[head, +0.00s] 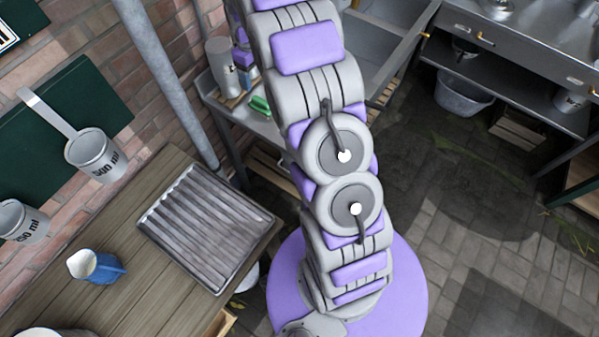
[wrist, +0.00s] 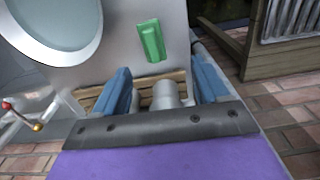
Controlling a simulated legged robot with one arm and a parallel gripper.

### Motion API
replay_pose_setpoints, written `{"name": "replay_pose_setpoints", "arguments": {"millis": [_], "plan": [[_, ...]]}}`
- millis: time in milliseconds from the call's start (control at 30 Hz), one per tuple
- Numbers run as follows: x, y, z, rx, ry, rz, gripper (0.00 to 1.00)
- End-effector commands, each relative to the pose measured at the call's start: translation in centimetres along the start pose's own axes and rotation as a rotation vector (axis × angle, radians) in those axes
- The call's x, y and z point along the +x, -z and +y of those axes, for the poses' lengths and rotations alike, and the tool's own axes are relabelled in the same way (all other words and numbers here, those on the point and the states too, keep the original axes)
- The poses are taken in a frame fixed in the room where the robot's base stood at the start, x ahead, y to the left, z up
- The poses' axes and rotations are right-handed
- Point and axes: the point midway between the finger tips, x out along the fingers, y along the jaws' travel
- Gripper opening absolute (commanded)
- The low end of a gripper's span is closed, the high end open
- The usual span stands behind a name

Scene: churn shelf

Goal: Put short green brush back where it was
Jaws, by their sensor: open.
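The short green brush (wrist: 152,40) lies on a grey metal counter (wrist: 178,60) in the wrist view, beyond my fingertips. A green thing that looks like the same brush (head: 260,105) shows on the metal counter in the head view, left of my arm. My gripper (wrist: 164,80) is open, its two blue fingers apart with nothing held between them. The brush is clear of both fingers.
Grey metal jugs (head: 221,68) stand at the counter's back by the wall. A round basin (wrist: 55,22) is in the wrist view. Paved floor (head: 480,225) is open at right.

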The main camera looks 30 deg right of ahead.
Motion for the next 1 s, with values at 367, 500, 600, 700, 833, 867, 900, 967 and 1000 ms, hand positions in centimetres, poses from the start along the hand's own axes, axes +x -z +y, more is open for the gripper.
{"name": "replay_pose_setpoints", "arguments": {"millis": [367, 500, 600, 700, 833, 867, 900, 967, 1000], "plan": [[-7.1, -6.4, -7.4, 0.091, 0.004, -0.031, 0.74], [-9.0, -9.4, -9.9, 0.125, 0.009, -0.043, 0.74], [-10.1, -11.8, -11.6, 0.150, 0.015, -0.055, 0.74], [-11.1, -14.1, -13.2, 0.173, 0.018, -0.064, 0.74], [-12.2, -17.3, -15.4, 0.204, 0.022, -0.077, 0.74], [-12.4, -18.1, -15.9, 0.210, 0.022, -0.080, 0.74], [-12.6, -19.1, -16.6, 0.221, 0.023, -0.085, 0.74], [-12.8, -20.5, -17.8, 0.234, 0.023, -0.091, 0.74], [-13.1, -21.5, -18.5, 0.243, 0.022, -0.093, 0.74]]}}
